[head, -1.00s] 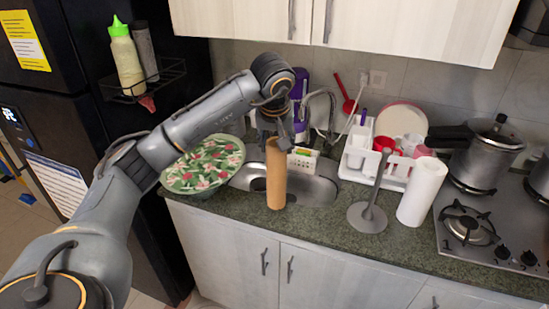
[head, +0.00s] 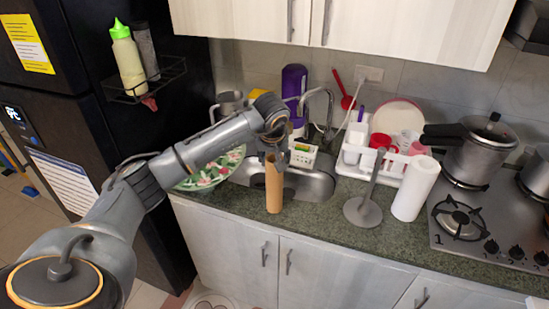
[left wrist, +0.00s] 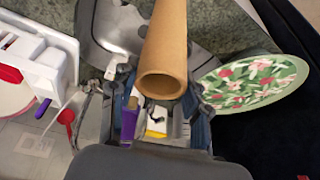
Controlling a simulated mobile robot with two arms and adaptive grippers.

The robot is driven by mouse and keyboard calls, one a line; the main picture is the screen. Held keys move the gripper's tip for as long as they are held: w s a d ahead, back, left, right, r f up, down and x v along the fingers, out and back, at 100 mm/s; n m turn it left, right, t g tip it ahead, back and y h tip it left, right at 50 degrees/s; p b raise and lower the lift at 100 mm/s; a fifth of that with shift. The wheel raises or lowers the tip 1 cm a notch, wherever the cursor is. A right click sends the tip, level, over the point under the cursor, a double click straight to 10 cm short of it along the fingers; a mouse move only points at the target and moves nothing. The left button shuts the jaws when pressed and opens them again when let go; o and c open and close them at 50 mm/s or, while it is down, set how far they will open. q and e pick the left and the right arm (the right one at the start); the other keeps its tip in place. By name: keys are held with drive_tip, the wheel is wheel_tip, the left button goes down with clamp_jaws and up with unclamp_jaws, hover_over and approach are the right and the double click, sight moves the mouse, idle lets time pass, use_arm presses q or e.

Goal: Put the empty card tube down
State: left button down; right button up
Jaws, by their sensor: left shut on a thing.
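The empty card tube (head: 273,188) is a plain brown cylinder, upright at the counter's front strip before the sink. My left gripper (head: 274,150) is shut on its upper end from above. In the left wrist view the tube (left wrist: 166,40) runs away from the camera, its round open end near me, between the fingers of my left gripper (left wrist: 160,100). The tube's lower end is at or just above the counter; I cannot tell if it touches. My right gripper is not in view.
The sink (head: 312,183) lies behind the tube. A floral plate (head: 215,172) is at its left, partly behind my arm. A grey upright holder (head: 363,211), a white paper roll (head: 415,188) and a dish rack (head: 352,165) stand right. Bare counter (head: 318,213) lies between tube and holder.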

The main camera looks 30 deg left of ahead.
use_arm(q)
drive_tip(key=shift+f, duration=0.2)
drive_tip(key=c, duration=0.6)
unclamp_jaws()
drive_tip(key=shift+c, duration=0.2)
drive_tip(key=shift+r, duration=0.1)
drive_tip(key=shift+r, duration=0.1)
drive_tip(key=b+v, duration=0.3)
drive_tip(key=v, duration=0.9)
